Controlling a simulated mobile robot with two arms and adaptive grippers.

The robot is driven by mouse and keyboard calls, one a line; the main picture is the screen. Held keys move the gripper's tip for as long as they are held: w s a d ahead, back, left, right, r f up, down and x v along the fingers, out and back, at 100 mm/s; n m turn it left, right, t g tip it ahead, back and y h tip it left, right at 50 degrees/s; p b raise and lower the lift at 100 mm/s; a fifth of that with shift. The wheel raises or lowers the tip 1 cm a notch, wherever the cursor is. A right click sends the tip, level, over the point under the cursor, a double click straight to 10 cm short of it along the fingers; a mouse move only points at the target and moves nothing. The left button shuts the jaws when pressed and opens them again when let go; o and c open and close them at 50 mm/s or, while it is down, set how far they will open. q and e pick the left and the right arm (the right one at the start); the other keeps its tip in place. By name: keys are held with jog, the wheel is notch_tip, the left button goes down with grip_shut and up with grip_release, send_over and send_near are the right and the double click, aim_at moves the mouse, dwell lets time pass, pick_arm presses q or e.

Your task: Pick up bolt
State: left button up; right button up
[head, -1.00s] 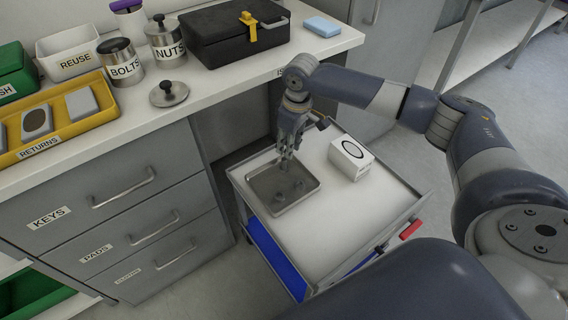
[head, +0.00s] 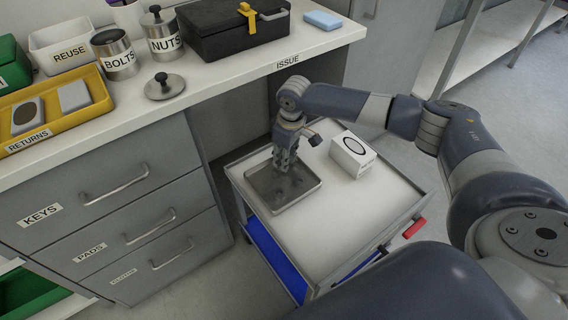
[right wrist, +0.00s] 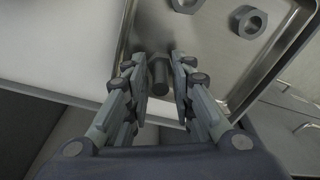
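The bolt (right wrist: 159,74) lies in the metal tray, between the two open fingers of my right gripper (right wrist: 160,78) in the right wrist view. A gap shows on each side of the bolt. In the head view my right gripper (head: 285,168) is lowered over the metal tray (head: 277,203) on the cart, and the bolt itself is hard to make out there. Two nuts, one at the top (right wrist: 186,4) and one at the right (right wrist: 249,22), also lie in the tray. My left gripper is not in view.
A white box (head: 352,155) stands on the cart top (head: 355,205), right of the tray. The counter behind holds the bolts canister (head: 117,57), the nuts canister (head: 162,36), a loose lid (head: 165,88), a yellow returns tray (head: 82,117) and a black case (head: 225,32).

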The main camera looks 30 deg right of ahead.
grip_shut()
jog(key=shift+r, duration=0.1)
